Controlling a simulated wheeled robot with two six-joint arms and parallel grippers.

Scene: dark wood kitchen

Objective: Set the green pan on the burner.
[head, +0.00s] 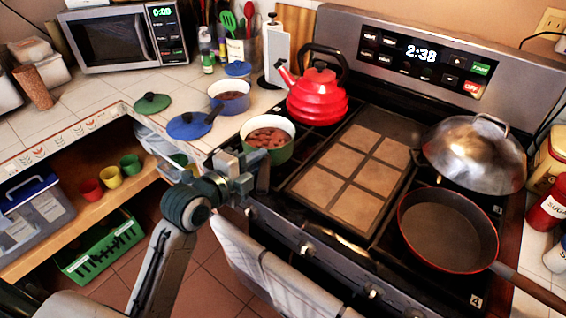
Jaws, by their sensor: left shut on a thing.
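The green pan (283,154) has a pale rim and inside, with brown pieces in it. It is upright at the front left corner of the stove, in front of the red kettle. My left gripper (250,170) is shut on the green pan at its near left side; the grip itself is partly hidden by the gripper. The burner under the pan is hidden, and I cannot tell if the pan touches it. My right gripper is not in view.
The red kettle (318,97) stands just behind the pan. A tiled griddle (325,212) lies to its right, then a steel dome lid (474,150) and a frying pan (445,232). A blue pot (231,101), blue lid (190,126) and green lid (152,103) sit on the left counter.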

